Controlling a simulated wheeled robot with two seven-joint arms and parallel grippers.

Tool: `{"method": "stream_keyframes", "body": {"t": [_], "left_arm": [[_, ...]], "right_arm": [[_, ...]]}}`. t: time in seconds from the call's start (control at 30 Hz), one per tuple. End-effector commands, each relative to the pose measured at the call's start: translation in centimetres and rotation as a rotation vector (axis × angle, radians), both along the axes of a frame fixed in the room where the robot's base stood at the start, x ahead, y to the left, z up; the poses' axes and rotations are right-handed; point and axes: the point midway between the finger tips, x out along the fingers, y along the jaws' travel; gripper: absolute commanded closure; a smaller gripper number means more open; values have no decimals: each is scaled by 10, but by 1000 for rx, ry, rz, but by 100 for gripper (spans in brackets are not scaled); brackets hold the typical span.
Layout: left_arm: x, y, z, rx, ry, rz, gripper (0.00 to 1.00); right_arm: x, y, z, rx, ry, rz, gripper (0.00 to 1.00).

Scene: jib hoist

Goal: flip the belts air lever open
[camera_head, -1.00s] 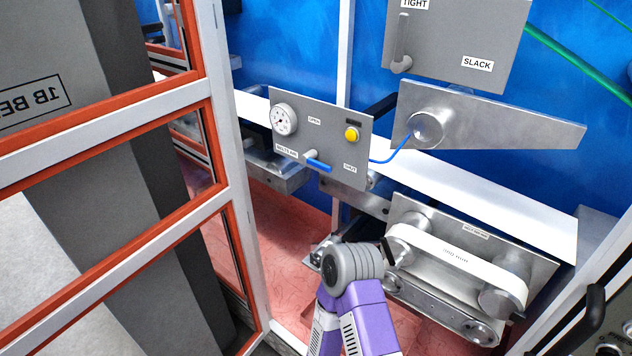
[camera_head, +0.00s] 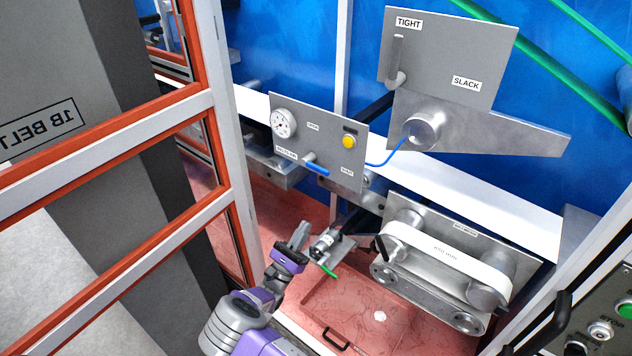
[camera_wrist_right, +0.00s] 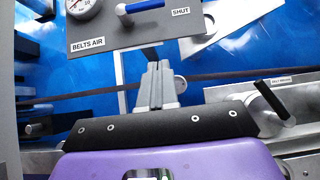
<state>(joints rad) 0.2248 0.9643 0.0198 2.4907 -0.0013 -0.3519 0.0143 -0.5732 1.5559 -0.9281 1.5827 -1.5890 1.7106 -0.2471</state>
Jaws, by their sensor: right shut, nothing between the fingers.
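The belts air lever (camera_head: 316,168) has a blue handle and sits low on a grey panel (camera_head: 335,125). It points right and slightly down, towards the SHUT label (camera_head: 347,172); the OPEN label (camera_head: 313,126) is higher up. In the right wrist view the blue lever (camera_wrist_right: 143,6) is at the top edge, beside SHUT. My right gripper (camera_head: 301,233) is shut and empty, below the panel and apart from the lever. Its fingers (camera_wrist_right: 158,82) show together in the wrist view, pointing up under the panel's lower edge. My left gripper is not in view.
The panel also carries a gauge (camera_head: 284,122) and a yellow button (camera_head: 349,141). A blue hose (camera_head: 387,160) runs right from it. A white and orange door frame (camera_head: 225,150) stands close on the left. A belt unit (camera_head: 445,255) is at lower right.

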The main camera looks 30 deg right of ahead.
Motion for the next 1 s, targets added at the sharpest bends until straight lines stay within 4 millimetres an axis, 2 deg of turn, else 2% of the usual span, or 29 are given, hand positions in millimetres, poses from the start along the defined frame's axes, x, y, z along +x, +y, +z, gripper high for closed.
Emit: {"method": "stream_keyframes", "body": {"t": [0.1, 0.47, 0.67, 1.0], "left_arm": [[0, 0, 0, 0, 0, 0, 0], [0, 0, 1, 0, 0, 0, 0], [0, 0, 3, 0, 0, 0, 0], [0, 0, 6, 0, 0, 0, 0]], "right_arm": [[3, 9, 7, -35, -12, 20, 100], [4, 4, 10, -30, -11, 16, 100], [11, -16, 31, -29, -13, 12, 100], [30, -61, 82, -28, -12, 13, 100]]}}
